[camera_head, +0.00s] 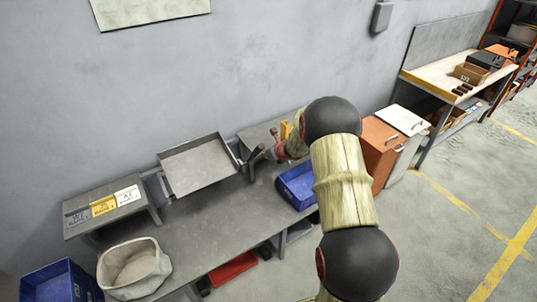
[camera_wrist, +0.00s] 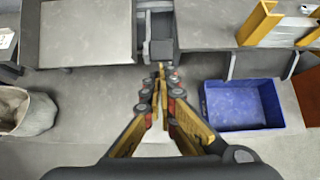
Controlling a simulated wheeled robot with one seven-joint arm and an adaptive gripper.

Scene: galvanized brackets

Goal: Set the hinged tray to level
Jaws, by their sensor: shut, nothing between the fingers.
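The grey hinged tray (camera_head: 198,166) is mounted at the back of the long grey bench, left of my arm. It looks tilted, with its flat inside facing the room. It also shows at the upper left of the wrist view (camera_wrist: 85,38). A dark bracket or lever piece stands by its right side. My gripper (camera_head: 260,152) is to the right of the tray, apart from its pan. In the wrist view my gripper's fingers (camera_wrist: 160,72) come together, shut and empty, below the gap between the tray and a grey raised shelf. Contact with the bracket cannot be told.
A blue bin (camera_head: 297,186) sits on the bench (camera_head: 215,225) right of my gripper. A labelled stand (camera_head: 103,206) is left of the tray. A fabric sack (camera_head: 133,268) and another blue bin (camera_head: 60,284) are at the front left. The bench before the tray is clear.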

